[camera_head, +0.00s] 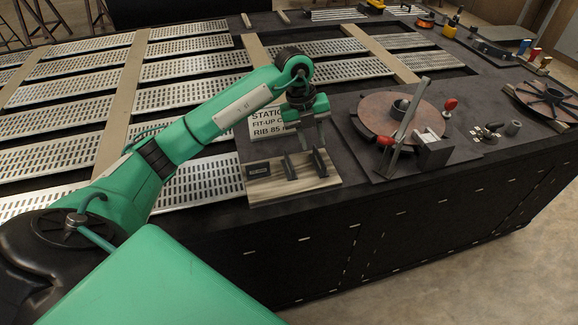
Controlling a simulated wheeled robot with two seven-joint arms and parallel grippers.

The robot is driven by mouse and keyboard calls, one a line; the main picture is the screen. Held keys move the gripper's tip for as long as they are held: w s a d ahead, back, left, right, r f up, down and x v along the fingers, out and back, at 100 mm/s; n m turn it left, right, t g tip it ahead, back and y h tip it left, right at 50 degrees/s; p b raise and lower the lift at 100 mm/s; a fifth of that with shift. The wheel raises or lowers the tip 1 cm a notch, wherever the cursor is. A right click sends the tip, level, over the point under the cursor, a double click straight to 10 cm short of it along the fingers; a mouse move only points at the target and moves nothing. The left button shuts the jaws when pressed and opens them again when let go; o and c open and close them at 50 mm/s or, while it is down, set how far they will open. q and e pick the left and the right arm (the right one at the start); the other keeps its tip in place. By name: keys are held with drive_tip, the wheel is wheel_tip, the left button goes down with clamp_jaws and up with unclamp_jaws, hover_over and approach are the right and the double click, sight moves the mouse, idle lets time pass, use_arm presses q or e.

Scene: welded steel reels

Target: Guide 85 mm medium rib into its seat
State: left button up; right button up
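My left gripper (312,137) reaches in from the left and points down above a wooden rack (325,184). Its two grey fingers look apart, with no part clearly seen between them. Dark upright ribs stand in the rack: one (289,168) left of the fingers' line and one (319,163) below them. I cannot tell whether the fingers touch a rib, nor which rib is the 85 mm medium one. To the right lies a brown round disc (372,112) with a raised hub (401,107), on a dark plate. My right gripper is not in view.
A tilted metal bar (410,115), red-knobbed clamps (449,105) and a grey block (432,152) stand around the disc. A sign (270,125) is behind my gripper. A finished-looking spoked reel (548,97) lies far right. Slotted panels cover the table's left.

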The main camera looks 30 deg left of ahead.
sight(289, 161)
use_arm(q)
drive_tip(key=a+r+n+y, duration=0.2)
drive_tip(key=a+y, duration=0.1)
drive_tip(key=a, duration=0.4)
drive_tip(key=shift+g, duration=0.4)
drive_tip(key=f+p, duration=0.2)
drive_tip(key=f, duration=0.6)
drive_tip(key=shift+s, duration=0.2)
drive_tip(key=f+p, duration=0.1)
drive_tip(key=f, duration=0.2)
drive_tip(key=f+p, duration=0.1)
drive_tip(key=shift+s+d+f+p, duration=0.2)
drive_tip(key=shift+d+f+p, duration=0.05)
drive_tip(key=shift+d+p, duration=0.05)
drive_tip(key=shift+f, duration=0.45)
clamp_jaws()
